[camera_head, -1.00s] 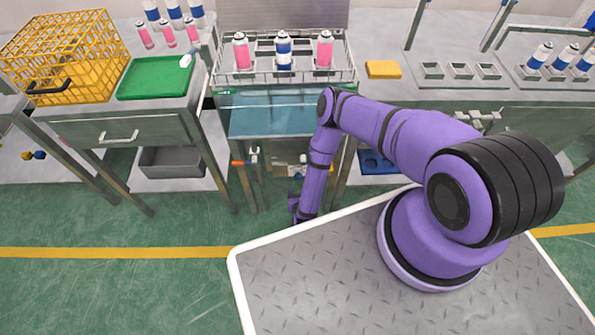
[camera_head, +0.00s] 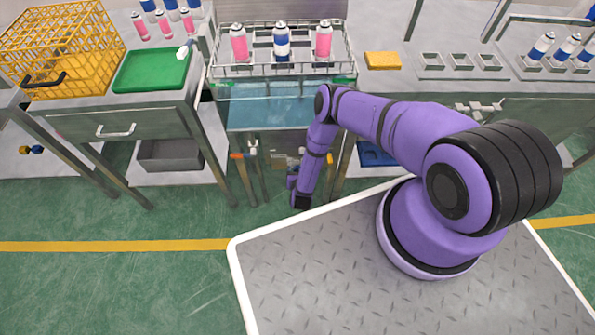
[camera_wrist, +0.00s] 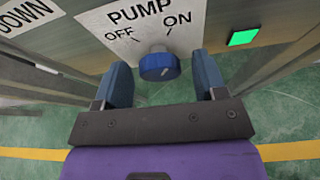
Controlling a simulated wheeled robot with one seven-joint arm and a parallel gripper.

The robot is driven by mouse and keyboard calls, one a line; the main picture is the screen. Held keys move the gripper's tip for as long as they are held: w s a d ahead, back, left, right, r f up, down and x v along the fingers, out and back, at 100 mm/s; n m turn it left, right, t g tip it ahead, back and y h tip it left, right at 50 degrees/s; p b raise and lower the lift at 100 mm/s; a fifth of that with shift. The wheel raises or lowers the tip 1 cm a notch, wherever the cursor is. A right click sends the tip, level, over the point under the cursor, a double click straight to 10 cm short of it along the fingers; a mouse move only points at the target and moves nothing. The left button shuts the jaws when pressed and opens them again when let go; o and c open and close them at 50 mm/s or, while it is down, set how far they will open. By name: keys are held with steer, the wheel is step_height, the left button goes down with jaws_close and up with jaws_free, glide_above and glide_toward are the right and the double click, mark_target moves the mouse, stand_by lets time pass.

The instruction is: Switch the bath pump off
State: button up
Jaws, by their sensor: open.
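The pump knob (camera_wrist: 160,66) is round and blue, on a white plate (camera_wrist: 120,22) lettered PUMP, with OFF at left and ON at right. A short pale mark on the knob slants up to the right, toward the ON side. A square green lamp (camera_wrist: 243,37) glows right of the plate. My gripper (camera_wrist: 161,72) is open, with one blue finger on each side of the knob and visible gaps between. In the head view my lower arm hangs in front of the bath (camera_head: 270,112), and the knob cannot be made out there.
A plate lettered DOWN (camera_wrist: 27,14) is left of the pump plate. Table legs stand beside the bath. Cans (camera_head: 281,42) stand in a wire rack above the bath. A yellow basket (camera_head: 65,50) and green mat (camera_head: 152,70) are at left. Green floor lies open in front.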

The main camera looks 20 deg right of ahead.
steer(key=shift+w, duration=0.15)
steer(key=c, duration=0.9)
steer(key=shift+a+f+n+g+h, duration=0.1)
steer(key=shift+n+g+h, duration=0.1)
steer(key=shift+n+h, duration=1.3)
steer(key=shift+f+n+g+h, duration=0.15)
steer(key=shift+n+h, duration=0.75)
steer(key=shift+n, duration=1.1)
steer(key=shift+r, duration=0.1)
